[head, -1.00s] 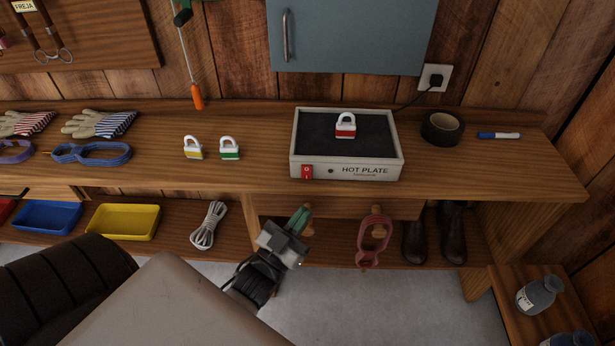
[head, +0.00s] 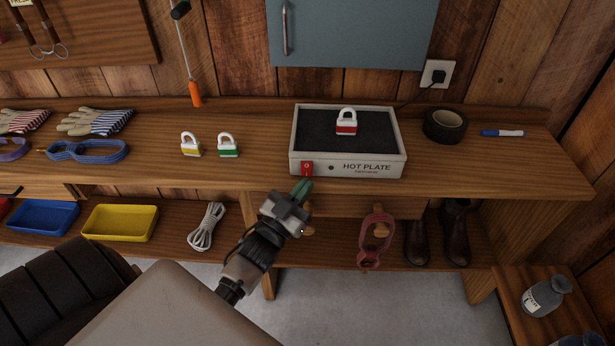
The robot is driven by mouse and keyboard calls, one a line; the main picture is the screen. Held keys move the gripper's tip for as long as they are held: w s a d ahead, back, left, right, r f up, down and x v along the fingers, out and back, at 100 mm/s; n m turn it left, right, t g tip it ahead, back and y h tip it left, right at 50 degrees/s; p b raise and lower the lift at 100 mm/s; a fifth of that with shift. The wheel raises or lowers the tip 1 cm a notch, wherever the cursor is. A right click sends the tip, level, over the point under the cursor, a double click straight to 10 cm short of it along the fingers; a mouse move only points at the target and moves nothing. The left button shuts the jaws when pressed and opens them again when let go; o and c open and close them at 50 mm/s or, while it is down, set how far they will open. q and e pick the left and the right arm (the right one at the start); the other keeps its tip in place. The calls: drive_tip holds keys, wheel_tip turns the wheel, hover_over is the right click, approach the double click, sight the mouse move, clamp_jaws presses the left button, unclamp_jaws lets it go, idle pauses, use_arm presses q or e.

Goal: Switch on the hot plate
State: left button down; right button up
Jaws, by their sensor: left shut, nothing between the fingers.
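The hot plate (head: 295,156) is a pale box with a dark top, standing on the wooden bench. Its front carries the words HOT PLATE and a red switch (head: 307,168) at the left end. A red and white padlock (head: 346,122) sits on its dark top. My left gripper (head: 302,189) is shut and empty, with greenish fingertips just below and in front of the switch, near the bench's front edge. A small gap shows between the fingertips and the switch. My right gripper is not in view.
A cable runs to the wall socket (head: 437,75). A pink halter (head: 376,240) hangs below the bench edge.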

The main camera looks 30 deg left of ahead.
sight(307, 169)
use_arm(q)
drive_tip(key=shift+w+a, duration=0.3)
drive_tip(key=shift+w, duration=0.15)
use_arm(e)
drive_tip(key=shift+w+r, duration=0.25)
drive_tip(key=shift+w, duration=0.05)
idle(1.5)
use_arm(q)
drive_tip(key=shift+w+a+f, duration=0.1)
drive_tip(key=shift+w+a, duration=0.1)
drive_tip(key=shift+w, duration=0.15)
drive_tip(key=shift+w+a, duration=0.1)
idle(0.4)
drive_tip(key=shift+w, duration=0.15)
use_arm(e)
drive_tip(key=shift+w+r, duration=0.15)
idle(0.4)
